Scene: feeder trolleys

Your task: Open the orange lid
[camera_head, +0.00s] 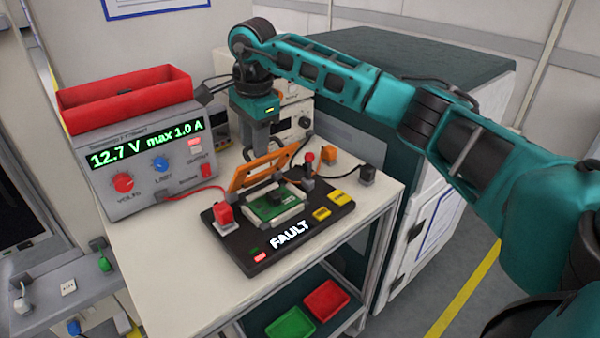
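The orange lid (240,183) is a frame-like cover on the black test fixture (262,258). It stands raised and tilted back at the rear, above a green circuit board (262,208) in a pale holder. My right gripper (261,152) points down just behind the lid's upper edge. Its fingertips are partly hidden by the lid, so I cannot tell whether they touch it or how far apart they are. My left gripper is not in view.
A red knob block (223,213) and a red-tipped lever (309,170) flank the board. A power supply (150,170) carrying a red tray (125,98) stands left. Red and green bins (326,299) sit below. The trolley top's front left (185,255) is clear.

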